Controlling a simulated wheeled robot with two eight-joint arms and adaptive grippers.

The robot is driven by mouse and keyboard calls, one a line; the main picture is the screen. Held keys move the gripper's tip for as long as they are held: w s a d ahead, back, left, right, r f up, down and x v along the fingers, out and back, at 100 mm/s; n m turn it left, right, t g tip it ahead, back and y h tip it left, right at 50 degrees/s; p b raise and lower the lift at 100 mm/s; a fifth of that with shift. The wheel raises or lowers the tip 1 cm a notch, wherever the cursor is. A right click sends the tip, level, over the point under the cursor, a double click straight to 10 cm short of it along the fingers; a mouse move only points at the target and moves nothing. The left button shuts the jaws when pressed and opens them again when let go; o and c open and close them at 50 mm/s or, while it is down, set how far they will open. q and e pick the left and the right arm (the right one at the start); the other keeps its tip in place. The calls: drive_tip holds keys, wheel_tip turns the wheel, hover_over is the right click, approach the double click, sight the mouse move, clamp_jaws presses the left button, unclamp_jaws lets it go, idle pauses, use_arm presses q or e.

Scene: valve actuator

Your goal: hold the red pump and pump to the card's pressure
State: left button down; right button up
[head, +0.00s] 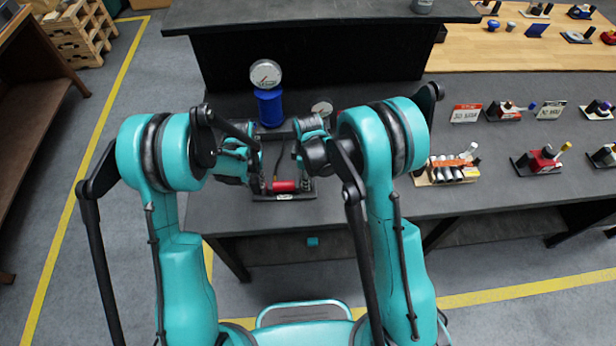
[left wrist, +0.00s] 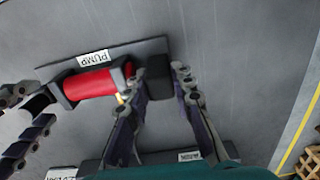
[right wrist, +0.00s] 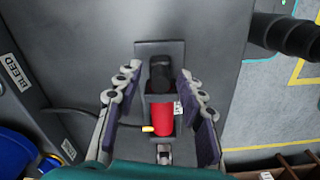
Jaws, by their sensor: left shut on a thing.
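The red pump (head: 285,186) lies on the bench in a dark holder with a "PUMP" label (left wrist: 94,59). It also shows in the left wrist view (left wrist: 95,83). A round gauge (head: 265,74) stands on a blue body (head: 268,106). A second gauge (head: 322,108) is partly hidden. No pressure is readable.
A "BLEED" label (right wrist: 15,73) and a hose (right wrist: 80,112) lie left of the pump in the right wrist view. A dark shelf (head: 310,14) rises behind.

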clamp_jaws()
drive_tip(key=shift+d, duration=2.8)
unclamp_jaws()
drive_tip(key=shift+a, duration=0.1)
wheel_tip(320, 180, up, 12)
